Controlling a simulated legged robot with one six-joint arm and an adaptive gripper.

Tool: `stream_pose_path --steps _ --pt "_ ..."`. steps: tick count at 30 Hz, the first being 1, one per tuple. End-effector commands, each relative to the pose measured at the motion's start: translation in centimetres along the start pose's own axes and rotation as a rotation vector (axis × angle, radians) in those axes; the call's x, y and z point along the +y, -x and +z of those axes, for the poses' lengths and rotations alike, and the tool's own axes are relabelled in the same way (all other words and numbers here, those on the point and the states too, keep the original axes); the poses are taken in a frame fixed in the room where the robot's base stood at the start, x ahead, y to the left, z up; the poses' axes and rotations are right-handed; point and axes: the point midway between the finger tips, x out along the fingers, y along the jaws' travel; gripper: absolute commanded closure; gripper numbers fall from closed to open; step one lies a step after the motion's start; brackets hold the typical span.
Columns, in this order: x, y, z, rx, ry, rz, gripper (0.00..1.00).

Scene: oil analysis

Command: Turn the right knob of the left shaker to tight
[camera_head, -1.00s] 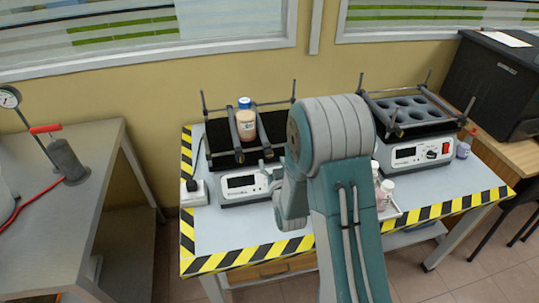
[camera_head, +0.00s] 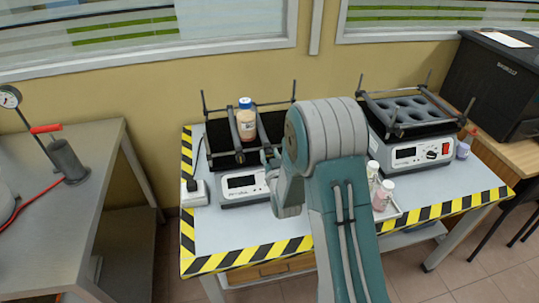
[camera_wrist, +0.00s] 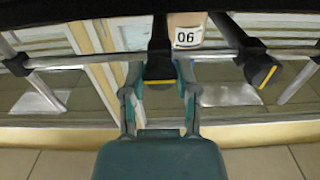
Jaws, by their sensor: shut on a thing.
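The left shaker (camera_head: 243,186) stands on the table in the head view, with a black tray and a rod frame on top. Its left knob bar (camera_head: 233,128) and right knob bar (camera_head: 262,128) flank a blue-capped bottle (camera_head: 246,126). In the wrist view, my gripper's (camera_wrist: 158,88) two fingers are on either side of the right knob (camera_wrist: 158,74), which is black with a yellow mark. The other knob (camera_wrist: 264,72) is further right there, and the bottle label (camera_wrist: 187,38) reads 06. My arm partly hides my gripper in the head view.
The right shaker (camera_head: 420,153) with a holed rack stands to the right. Small bottles (camera_head: 384,194) are on a tray near the table's front right. A white socket box (camera_head: 194,192) is left of the left shaker.

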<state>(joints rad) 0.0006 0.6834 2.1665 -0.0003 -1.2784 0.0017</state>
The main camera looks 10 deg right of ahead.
Motion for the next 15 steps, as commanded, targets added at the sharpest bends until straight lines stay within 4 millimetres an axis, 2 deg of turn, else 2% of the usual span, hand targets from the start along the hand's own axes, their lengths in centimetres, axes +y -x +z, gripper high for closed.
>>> stream_pose_path --steps 8,15 --pt "-0.01 -0.09 -0.04 0.002 -0.064 -0.001 1.00" --pt "0.06 -0.10 -0.03 0.002 -0.230 -0.001 1.00"
